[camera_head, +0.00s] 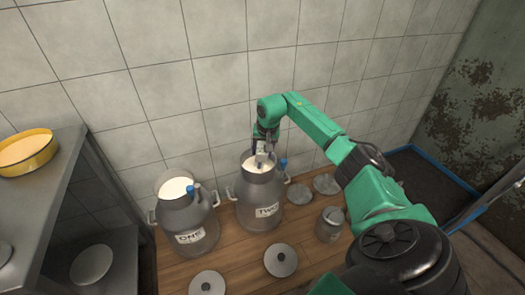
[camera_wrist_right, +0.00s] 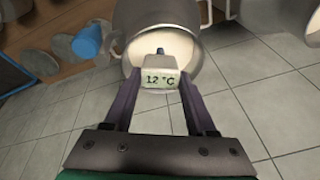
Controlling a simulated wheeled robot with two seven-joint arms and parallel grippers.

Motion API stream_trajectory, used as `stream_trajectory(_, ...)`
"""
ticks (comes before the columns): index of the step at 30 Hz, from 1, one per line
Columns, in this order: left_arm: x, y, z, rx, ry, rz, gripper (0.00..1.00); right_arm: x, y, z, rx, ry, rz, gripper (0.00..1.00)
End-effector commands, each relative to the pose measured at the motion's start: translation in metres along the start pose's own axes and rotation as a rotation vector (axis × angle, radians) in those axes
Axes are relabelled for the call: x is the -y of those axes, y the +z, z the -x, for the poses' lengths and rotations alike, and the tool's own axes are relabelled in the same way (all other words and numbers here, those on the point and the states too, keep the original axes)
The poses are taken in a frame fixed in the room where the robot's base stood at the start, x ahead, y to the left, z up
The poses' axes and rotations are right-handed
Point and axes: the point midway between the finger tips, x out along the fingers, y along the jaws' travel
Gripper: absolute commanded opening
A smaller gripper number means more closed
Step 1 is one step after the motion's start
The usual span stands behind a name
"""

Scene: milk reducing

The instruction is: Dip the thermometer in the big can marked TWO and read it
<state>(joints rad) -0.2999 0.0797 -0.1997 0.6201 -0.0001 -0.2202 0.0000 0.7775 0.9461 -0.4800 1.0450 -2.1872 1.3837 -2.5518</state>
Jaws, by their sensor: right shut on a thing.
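The big can marked TWO (camera_head: 262,212) stands open on the wooden floor, with white milk inside its mouth. My right gripper (camera_head: 263,158) is over that mouth, shut on the thermometer (camera_wrist_right: 160,78). The thermometer is a pale box whose display reads 12 °C in the right wrist view. Behind it there, the can's round mouth (camera_wrist_right: 203,52) with milk shows. The thermometer's lower end is hidden, so how deep it sits in the milk cannot be told. My left gripper is not in view.
The can marked ONE (camera_head: 200,217), also open with milk, stands to the left. A small can (camera_head: 329,226) and several grey lids (camera_head: 281,260) lie around on the floor. A grey shelf with a yellow bowl (camera_head: 27,150) is at left; a blue-edged tray (camera_head: 425,172) is at right.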

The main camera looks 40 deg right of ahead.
Motion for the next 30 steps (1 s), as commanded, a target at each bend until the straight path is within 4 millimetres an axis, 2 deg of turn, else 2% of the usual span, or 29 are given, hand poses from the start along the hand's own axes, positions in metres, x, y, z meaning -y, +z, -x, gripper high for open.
stream_trajectory(3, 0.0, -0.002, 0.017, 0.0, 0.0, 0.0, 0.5, 0.003, -0.006, 0.021, -0.002, -0.001, 0.0, 0.0)
stream_trajectory(21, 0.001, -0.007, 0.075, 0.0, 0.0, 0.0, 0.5, 0.012, -0.025, 0.092, -0.002, -0.002, 0.0, 0.0)
stream_trajectory(30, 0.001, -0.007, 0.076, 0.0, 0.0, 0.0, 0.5, 0.012, -0.025, 0.093, -0.001, -0.001, 0.0, 0.0)
